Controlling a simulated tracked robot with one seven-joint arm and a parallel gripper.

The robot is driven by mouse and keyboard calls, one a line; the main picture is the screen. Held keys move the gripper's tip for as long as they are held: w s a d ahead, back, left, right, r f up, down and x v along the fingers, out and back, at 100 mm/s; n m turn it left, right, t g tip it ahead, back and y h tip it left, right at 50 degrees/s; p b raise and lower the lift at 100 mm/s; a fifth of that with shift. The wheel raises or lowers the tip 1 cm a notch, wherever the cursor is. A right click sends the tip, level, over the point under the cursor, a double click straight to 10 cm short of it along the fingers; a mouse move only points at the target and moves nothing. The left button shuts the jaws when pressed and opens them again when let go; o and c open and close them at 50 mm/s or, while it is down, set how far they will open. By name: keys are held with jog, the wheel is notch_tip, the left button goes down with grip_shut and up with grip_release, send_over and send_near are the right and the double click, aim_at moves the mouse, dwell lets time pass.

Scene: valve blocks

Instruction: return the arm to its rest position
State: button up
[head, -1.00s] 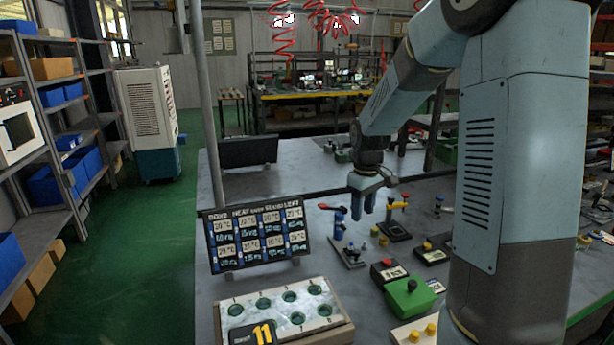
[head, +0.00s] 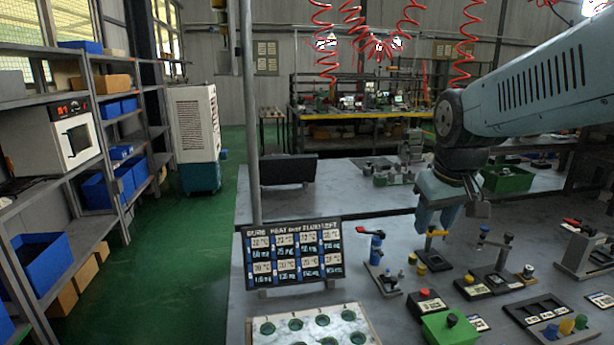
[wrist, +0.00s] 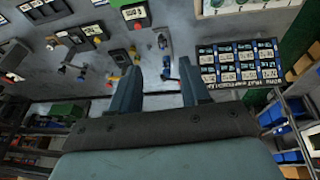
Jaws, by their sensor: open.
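My gripper (head: 437,222) hangs fingers-down above the workbench in the head view, at the end of my raised blue-grey arm. In the wrist view my gripper (wrist: 160,88) has its two fingers spread apart with nothing between them. A blue valve with a red handle (head: 377,250) stands on the bench to the left of the gripper. A yellow-handled valve (head: 436,243) stands close behind or below the fingers, and I cannot tell the gap. The gripper appears clear of the bench top.
A display board (head: 293,252) stands at the bench's left, with a plate with round holes (head: 310,328) before it. A green box (head: 450,328) and several valve blocks cover the right. Shelves (head: 100,150) line the far left; green floor (head: 180,240) lies open between.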

jog(key=s+r+m+t, duration=0.1)
jog(key=s+m, duration=0.1)
jog(key=s, duration=0.6)
jog(key=shift+s+r+t, duration=0.25)
jog(key=shift+s+t, duration=0.1)
jog(key=shift+t, duration=0.05)
